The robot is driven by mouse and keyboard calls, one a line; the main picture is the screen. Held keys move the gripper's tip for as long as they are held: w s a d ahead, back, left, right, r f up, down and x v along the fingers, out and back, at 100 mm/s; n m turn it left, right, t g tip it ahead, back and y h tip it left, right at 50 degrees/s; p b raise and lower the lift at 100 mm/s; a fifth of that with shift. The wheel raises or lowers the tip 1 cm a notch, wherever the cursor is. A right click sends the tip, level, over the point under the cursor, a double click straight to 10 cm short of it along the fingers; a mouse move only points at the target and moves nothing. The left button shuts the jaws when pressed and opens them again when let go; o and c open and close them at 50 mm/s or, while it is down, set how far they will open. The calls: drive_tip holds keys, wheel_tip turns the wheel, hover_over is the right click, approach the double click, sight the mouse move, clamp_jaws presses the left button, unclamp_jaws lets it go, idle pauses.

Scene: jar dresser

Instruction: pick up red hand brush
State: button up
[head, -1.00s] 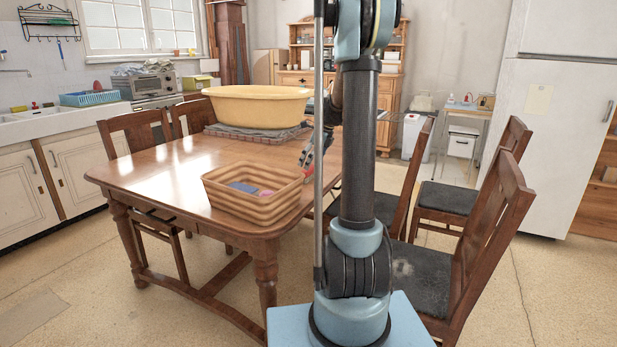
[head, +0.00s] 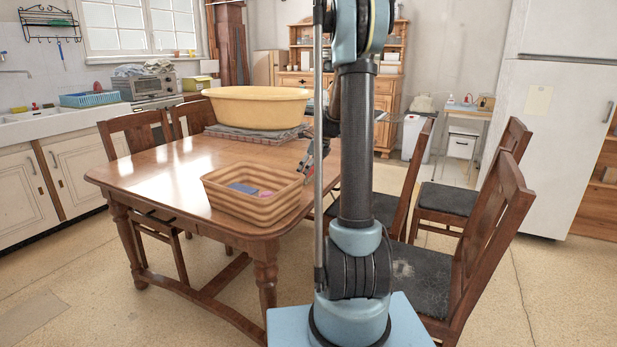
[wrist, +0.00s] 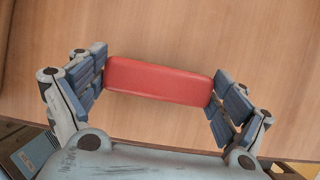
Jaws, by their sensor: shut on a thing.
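The red hand brush (wrist: 158,81) shows in the wrist view as a red block lying crosswise between the two finger pads. My gripper (wrist: 160,88) is shut on it, with one pad against each end. The wooden table top lies behind the brush in that view. I cannot tell from it how far the brush is above the wood. In the head view my gripper (head: 308,168) is just right of the tan basket, over the table's right side. My arm hides part of that area, and the brush is hardly visible there.
The ribbed tan basket (head: 232,208) holds a blue and a pink item. A yellow tub (head: 258,92) sits on folded grey cloth (head: 250,137) at the table's back. The table's (head: 150,180) left half is clear. Chairs (head: 470,240) stand along the right side.

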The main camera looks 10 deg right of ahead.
wheel_tip(320, 180, up, 10)
idle(0.6)
